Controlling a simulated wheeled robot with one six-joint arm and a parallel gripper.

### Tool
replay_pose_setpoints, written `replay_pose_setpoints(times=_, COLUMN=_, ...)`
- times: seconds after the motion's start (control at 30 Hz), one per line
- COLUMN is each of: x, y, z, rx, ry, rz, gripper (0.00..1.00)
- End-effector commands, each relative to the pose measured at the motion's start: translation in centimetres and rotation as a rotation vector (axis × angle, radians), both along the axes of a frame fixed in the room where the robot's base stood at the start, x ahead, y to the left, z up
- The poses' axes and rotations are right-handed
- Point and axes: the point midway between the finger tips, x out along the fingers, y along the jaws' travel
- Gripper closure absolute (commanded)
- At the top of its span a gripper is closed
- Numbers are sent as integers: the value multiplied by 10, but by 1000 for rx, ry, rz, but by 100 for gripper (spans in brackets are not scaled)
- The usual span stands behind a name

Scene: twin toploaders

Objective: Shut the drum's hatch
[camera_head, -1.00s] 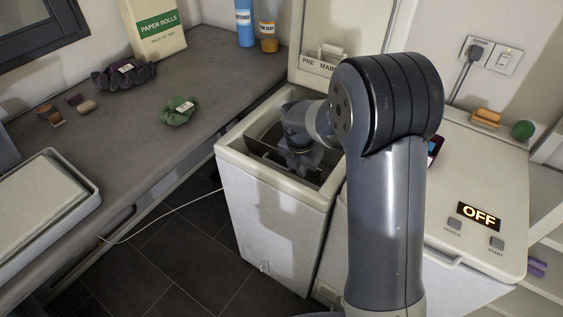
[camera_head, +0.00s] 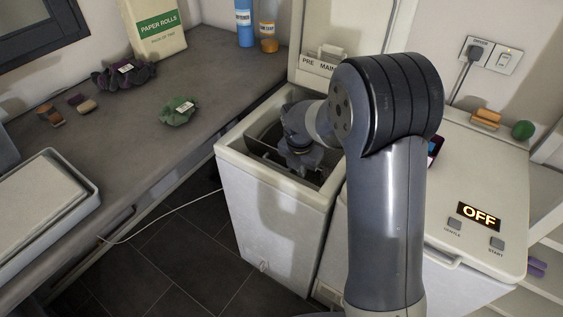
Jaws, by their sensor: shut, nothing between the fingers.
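The left toploader (camera_head: 262,220) stands with its lid (camera_head: 337,30) raised at the back. Its top opening shows a dark interior with a greyish drum part (camera_head: 268,166) inside. The drum's hatch cannot be made out clearly, as my arm and the rim cover much of the opening. My gripper (camera_head: 303,166) points down into this opening, shut, with its fingertips partly hidden. I cannot tell whether it touches the drum or hatch.
The second toploader (camera_head: 480,180) at right has its lid down and an OFF display (camera_head: 479,215). A grey counter (camera_head: 180,75) at left holds a green cloth item (camera_head: 178,110), a dark one (camera_head: 123,74) and bottles. A white cord (camera_head: 165,213) crosses above the floor.

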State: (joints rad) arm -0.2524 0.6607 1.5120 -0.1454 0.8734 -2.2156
Motion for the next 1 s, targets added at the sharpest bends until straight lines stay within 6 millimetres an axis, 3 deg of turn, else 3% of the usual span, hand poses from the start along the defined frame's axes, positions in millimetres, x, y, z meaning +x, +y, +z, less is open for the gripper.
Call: replay_pose_setpoints(times=1.0, x=12, y=-8, z=0, rx=0, ry=0, rz=0, gripper=100)
